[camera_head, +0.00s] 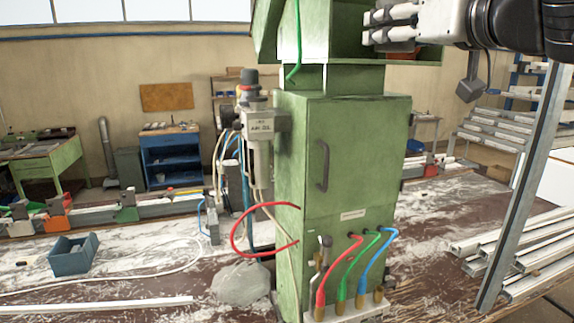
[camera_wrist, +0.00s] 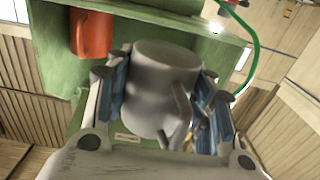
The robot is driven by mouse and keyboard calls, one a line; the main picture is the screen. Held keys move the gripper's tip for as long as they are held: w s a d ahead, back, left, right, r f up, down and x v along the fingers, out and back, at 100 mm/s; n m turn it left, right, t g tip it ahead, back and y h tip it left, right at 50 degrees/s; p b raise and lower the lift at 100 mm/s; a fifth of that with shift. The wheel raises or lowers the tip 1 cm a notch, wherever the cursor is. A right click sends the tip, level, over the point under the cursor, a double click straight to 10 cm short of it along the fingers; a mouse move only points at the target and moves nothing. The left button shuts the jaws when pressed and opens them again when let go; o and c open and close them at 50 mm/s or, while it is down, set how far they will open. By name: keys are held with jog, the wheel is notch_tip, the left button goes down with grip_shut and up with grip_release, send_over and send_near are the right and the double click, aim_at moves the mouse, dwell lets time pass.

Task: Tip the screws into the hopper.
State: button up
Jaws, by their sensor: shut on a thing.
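My gripper (camera_head: 378,27) is at the upper right in the head view, beside the top of the green machine. In the wrist view my gripper (camera_wrist: 160,95) is shut on a grey mug (camera_wrist: 155,85), with blue-lined fingers on both sides of it and its handle towards the camera. I cannot make out the mug in the head view. The green open-fronted top of the machine, seemingly the hopper (camera_head: 315,35), is cut off by the upper picture edge. It also shows behind the mug in the wrist view (camera_wrist: 50,45). No screws show; the mug's inside is hidden.
A red mug-like thing (camera_wrist: 92,33) is at the green top's ledge. The green cabinet (camera_head: 350,150) stands on the bench with hoses at its front. A metal profile (camera_head: 525,180) stands slanted at right, near profile stacks. A blue bin (camera_head: 73,256) is at left.

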jog(key=r+p, duration=0.1)
jog(key=r, duration=0.1)
jog(key=r+p, duration=0.3)
jog(key=r, duration=0.1)
jog(key=shift+s+d+r+p, duration=0.1)
jog(key=shift+s+r+p, duration=0.2)
jog(key=shift+s, duration=0.1)
notch_tip(320, 180, down, 7)
jog(key=b, duration=0.5)
jog(key=shift+f, duration=0.1)
jog(key=p+x, duration=0.2)
jog(key=x, duration=0.2)
jog(key=p+x, duration=0.3)
jog(key=x, duration=0.1)
jog(key=r+p+x, duration=0.1)
jog(key=p+x, duration=0.2)
jog(key=x, duration=0.2)
jog(key=shift+w+f, duration=0.6)
jog(key=shift+f, duration=0.2)
jog(key=shift+s, duration=0.55)
jog(key=shift+w, duration=0.1)
